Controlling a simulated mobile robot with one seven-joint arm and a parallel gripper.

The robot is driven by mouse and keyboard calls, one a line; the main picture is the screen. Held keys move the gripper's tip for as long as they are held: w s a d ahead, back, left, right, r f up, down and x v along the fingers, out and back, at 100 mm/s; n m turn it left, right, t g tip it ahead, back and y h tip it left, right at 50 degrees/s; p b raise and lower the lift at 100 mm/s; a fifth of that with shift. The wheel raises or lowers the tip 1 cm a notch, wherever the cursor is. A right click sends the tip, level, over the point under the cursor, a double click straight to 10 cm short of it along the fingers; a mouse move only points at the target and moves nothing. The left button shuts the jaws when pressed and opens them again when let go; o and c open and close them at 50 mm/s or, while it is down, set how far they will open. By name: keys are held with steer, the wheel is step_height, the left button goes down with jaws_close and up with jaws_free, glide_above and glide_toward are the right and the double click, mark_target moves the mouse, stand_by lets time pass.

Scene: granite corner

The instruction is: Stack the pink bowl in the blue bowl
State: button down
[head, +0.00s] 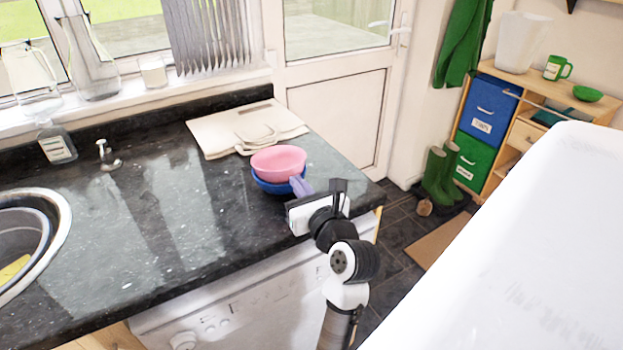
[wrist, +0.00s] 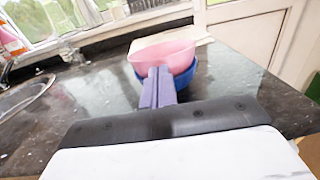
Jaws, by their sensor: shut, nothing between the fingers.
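The pink bowl (head: 279,160) sits inside the blue bowl (head: 273,184) on the black granite counter, with the blue rim and side showing beneath it. In the wrist view the pink bowl (wrist: 163,56) looks slightly tilted above the blue bowl (wrist: 188,77). My gripper (head: 297,183) is shut and empty, its purple fingers pointing at the near side of the bowls. In the wrist view the closed fingers (wrist: 158,85) overlap the front of both bowls; I cannot tell whether they touch.
A sink (head: 58,215), a tap (head: 108,155) and a soap bottle (head: 57,143) are at the left. The counter between sink and bowls is clear. The counter's right edge is close to my gripper.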

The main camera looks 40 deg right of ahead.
mark_target(289, 172)
steer(key=shift+x, duration=1.25)
steer(key=shift+p, duration=0.3)
steer(key=shift+w+r+p, duration=0.15)
steer(key=shift+w+p, duration=0.15)
steer(key=shift+p, duration=0.05)
steer(key=shift+w+d+p, duration=0.25)
steer(key=shift+w+p, duration=0.4)
steer(key=shift+p, duration=0.1)
steer(key=shift+w+f, duration=0.15)
steer(key=shift+f, duration=0.05)
